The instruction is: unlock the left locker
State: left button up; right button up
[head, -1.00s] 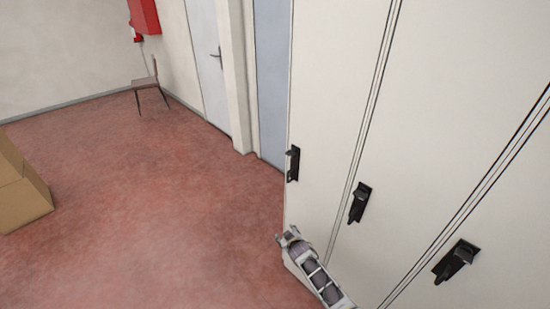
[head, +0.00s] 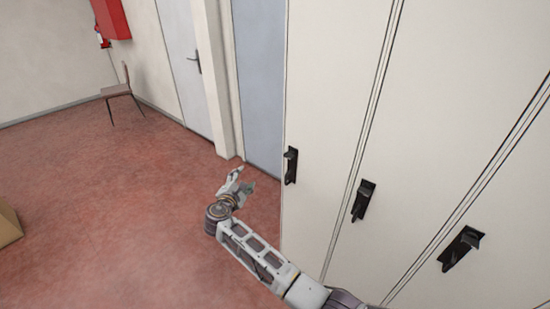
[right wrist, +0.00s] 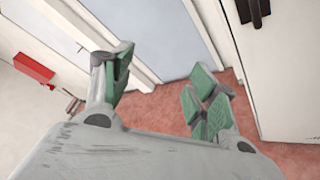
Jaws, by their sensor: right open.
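The left locker (head: 322,100) is a tall cream door at the left end of a row. Its black latch handle (head: 291,165) is near the door's left edge, and the handle also shows at the top of the right wrist view (right wrist: 254,10). My right gripper (head: 242,183) is open and empty, apart from the handle, to its left and slightly lower in the head view. In the right wrist view its green-padded fingers (right wrist: 160,90) are spread with nothing between them. My left gripper is in neither view.
Two more locker doors with black handles (head: 363,200) (head: 461,248) stand to the right. A chair (head: 117,92), a red wall box (head: 111,18) and a grey-blue door (head: 183,60) are behind. A cardboard box (head: 8,224) sits at left. The red floor (head: 110,220) between is clear.

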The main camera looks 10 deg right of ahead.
aim_at(287, 158)
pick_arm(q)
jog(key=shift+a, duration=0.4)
pick_arm(e)
jog(key=s+d+r+n+g+h, duration=0.3)
jog(key=s+d+r+n+h, duration=0.2)
jog(key=s+d+r+h, duration=0.1)
jog(key=shift+d+h, duration=0.4)
jog(key=shift+h, duration=0.5)
jog(key=shift+d, duration=0.1)
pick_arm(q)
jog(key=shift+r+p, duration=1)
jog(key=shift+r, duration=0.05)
pick_arm(e)
jog(key=shift+x, duration=6.8)
jog(key=shift+s, duration=0.1)
jog(key=c, duration=1)
